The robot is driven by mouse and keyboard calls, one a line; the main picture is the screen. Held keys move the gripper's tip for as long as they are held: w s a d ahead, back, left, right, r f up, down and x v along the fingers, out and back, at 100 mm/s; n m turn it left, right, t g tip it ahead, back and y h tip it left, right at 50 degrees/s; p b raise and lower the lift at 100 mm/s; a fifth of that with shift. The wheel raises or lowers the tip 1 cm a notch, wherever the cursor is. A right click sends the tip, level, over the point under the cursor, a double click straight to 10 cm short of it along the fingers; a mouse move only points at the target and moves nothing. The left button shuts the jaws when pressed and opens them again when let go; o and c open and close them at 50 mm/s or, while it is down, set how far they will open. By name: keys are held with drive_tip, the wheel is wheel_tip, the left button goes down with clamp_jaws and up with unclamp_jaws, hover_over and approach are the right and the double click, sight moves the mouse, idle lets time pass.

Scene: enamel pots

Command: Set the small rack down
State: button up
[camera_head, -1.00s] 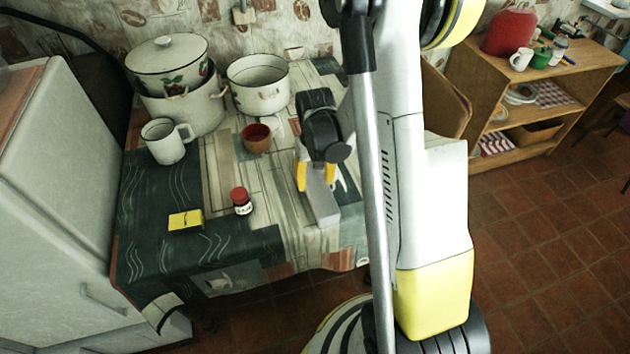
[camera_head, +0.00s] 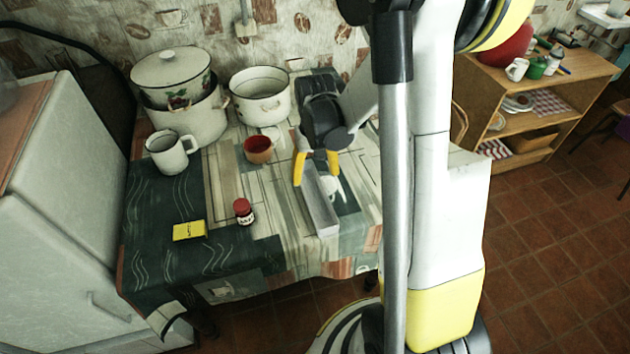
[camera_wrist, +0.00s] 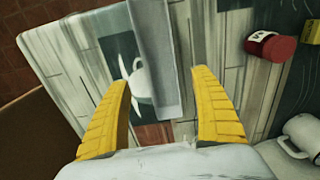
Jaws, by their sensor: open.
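The small rack (camera_head: 320,205) is a narrow grey, long piece lying on the cloth-covered table (camera_head: 215,240), near its right side. In the wrist view the small rack (camera_wrist: 157,55) runs lengthwise between the two yellow fingers, with gaps on both sides. My gripper (camera_head: 316,168) is open over the rack's far end, its fingers apart and not gripping it. In the wrist view my gripper (camera_wrist: 163,85) shows both fingers spread wide. The rack's far end is partly hidden by the gripper in the head view.
A red-capped jar (camera_head: 243,211) and a yellow box (camera_head: 190,231) lie left of the rack. A brown cup (camera_head: 258,149), a white mug (camera_head: 171,152), a white pot (camera_head: 259,97) and a lidded pot (camera_head: 171,80) stand farther back. Cloth around the rack is clear.

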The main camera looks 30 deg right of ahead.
drive_tip(key=s+a+r+n+t+p, duration=0.1)
drive_tip(key=s+a+r, duration=0.15)
drive_tip(key=r, duration=0.45)
drive_tip(key=s+a+r+t, duration=0.1)
drive_tip(key=a+r+t, duration=0.1)
drive_tip(key=a+r, duration=0.35)
drive_tip(key=s+a+r+n+t, duration=0.2)
drive_tip(key=s+a+r+t, duration=0.2)
drive_tip(key=s+r, duration=0.3)
drive_tip(key=shift+s+a+r, duration=0.15)
drive_tip(key=shift+a+r, duration=0.1)
drive_tip(key=shift+a, duration=0.5)
drive_tip(key=shift+a, duration=0.1)
